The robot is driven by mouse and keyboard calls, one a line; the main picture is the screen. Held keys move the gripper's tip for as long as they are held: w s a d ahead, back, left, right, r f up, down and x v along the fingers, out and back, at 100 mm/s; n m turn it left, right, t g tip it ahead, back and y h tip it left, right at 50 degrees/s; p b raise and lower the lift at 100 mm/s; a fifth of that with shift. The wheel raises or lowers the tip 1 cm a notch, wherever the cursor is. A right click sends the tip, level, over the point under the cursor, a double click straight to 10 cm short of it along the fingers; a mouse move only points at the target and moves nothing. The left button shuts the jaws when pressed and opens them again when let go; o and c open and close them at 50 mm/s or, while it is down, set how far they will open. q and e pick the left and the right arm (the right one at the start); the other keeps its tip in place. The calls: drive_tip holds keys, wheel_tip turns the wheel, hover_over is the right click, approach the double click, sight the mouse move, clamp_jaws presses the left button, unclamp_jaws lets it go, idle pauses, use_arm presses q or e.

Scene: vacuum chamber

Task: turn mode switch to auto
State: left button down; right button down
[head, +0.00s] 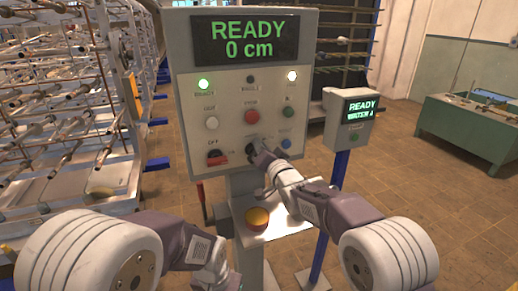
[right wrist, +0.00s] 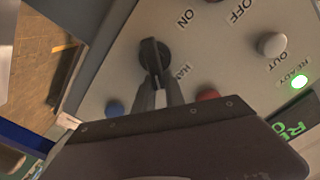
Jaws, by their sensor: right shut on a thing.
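The mode switch is a black rotary knob (head: 251,145) low in the middle of the grey control panel (head: 185,85). In the right wrist view the black knob (right wrist: 151,50) shows beside a partly covered label starting "HAN". My right gripper (head: 259,153) reaches the panel from the lower right. Its fingers (right wrist: 160,93) are shut on the knob's handle and hide part of it. The exact setting of the knob is hard to read. My left arm's end (head: 212,265) is low in the head view, away from the panel; its fingers do not show clearly.
A yellow-and-red button (head: 257,218) sits on a shelf below. A smaller display box (head: 347,120) stands right; a metal rack (head: 60,110) stands left.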

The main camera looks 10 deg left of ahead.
drive_tip(key=shift+w+d+f+m, duration=0.15)
drive_tip(key=shift+f+m, duration=0.2)
drive_tip(key=shift+m, duration=0.65)
drive_tip(key=shift+d+f+m, duration=0.1)
drive_tip(key=shift+f+m, duration=0.25)
drive_tip(key=shift+m, duration=0.65)
drive_tip(key=c, duration=1.4)
unclamp_jaws()
drive_tip(key=shift+r, duration=0.1)
drive_tip(key=b+v, duration=0.1)
drive_tip(key=v, duration=0.8)
drive_tip(key=shift+b, duration=0.3)
